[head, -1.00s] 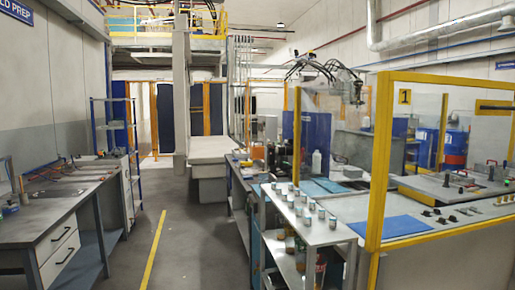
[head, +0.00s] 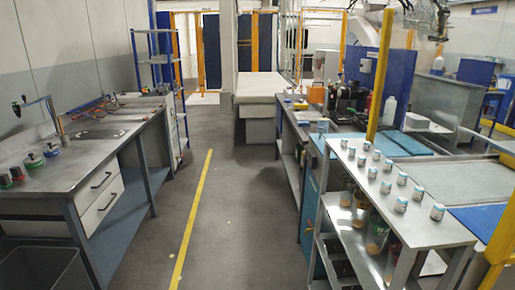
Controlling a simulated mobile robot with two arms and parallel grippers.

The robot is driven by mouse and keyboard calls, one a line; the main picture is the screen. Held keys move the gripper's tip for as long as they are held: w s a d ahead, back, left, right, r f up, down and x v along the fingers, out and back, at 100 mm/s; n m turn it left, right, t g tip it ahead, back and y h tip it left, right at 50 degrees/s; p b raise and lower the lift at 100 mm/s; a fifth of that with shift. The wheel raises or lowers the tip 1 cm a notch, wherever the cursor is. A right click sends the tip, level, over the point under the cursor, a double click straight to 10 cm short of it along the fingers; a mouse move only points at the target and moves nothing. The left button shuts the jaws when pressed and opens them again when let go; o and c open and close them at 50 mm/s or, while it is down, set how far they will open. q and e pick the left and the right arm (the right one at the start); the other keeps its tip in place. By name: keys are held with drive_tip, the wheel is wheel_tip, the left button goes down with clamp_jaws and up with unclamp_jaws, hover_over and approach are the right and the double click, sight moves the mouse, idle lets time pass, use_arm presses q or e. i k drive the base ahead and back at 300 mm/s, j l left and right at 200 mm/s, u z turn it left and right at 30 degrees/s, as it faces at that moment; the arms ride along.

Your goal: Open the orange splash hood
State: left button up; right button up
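A small orange box-like thing (head: 316,94) stands on the far part of the right-hand bench, beside a white cabinet. It may be the orange splash hood, but it is too small to tell whether it is open or shut. Neither of my grippers is in view.
A grey aisle with a yellow floor line (head: 196,210) runs ahead between the benches. The left workbench (head: 82,170) has drawers and a bin below. A metal shelf cart (head: 365,205) with several small jars borders the aisle on the right. A white-topped table (head: 258,86) stands at the far end.

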sight(317, 94)
drive_tip(key=i, duration=2.15)
drive_tip(key=i+z, duration=0.1)
drive_tip(key=i, duration=0.45)
drive_tip(key=i+j+z, duration=0.1)
drive_tip(key=i, duration=0.4)
drive_tip(key=i+j, duration=0.15)
drive_tip(key=i, duration=0.35)
drive_tip(key=i+j+z, duration=0.15)
drive_tip(key=i, duration=0.4)
